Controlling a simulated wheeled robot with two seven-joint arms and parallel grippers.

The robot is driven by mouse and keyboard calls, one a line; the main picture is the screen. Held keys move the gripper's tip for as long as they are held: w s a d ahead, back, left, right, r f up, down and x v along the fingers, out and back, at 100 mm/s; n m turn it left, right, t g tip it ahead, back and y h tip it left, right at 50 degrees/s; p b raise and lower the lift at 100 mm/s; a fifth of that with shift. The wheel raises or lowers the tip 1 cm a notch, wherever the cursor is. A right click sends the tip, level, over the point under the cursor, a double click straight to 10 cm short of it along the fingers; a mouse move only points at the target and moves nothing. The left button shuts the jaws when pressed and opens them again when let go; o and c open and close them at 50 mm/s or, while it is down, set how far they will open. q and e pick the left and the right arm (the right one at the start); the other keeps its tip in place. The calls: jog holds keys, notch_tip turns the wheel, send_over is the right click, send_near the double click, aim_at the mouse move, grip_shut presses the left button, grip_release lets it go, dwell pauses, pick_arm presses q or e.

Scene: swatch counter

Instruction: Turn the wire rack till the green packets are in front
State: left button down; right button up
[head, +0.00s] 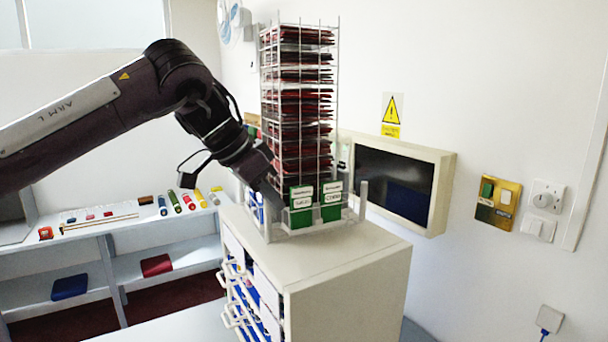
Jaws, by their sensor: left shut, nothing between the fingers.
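The tall wire rack (263,85) stands upright on a pale cabinet. The side facing me is filled with stacked dark red packets (301,105). At its foot stand two green packets or cards (301,215) with white labels, side by side. The rack's far sides are hidden. My left gripper (273,192) is shut and empty at the rack's lower left, close to the red packets. I cannot tell whether it touches the rack. My right gripper is out of view.
The cabinet (345,262) has drawers with handles on its left face and free top space at the right. A wall-mounted screen (448,192) is close behind the rack at right. Shelves (135,222) with small coloured items run along the left.

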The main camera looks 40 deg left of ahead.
pick_arm(q)
jog(key=shift+s+a, duration=0.2)
jog(key=shift+a, duration=0.25)
jog(key=shift+s+a+p, duration=0.15)
jog(key=shift+a+p, duration=0.05)
jog(key=shift+a, duration=0.35)
jog(key=shift+s+a+p, duration=0.15)
jog(key=shift+a, duration=0.35)
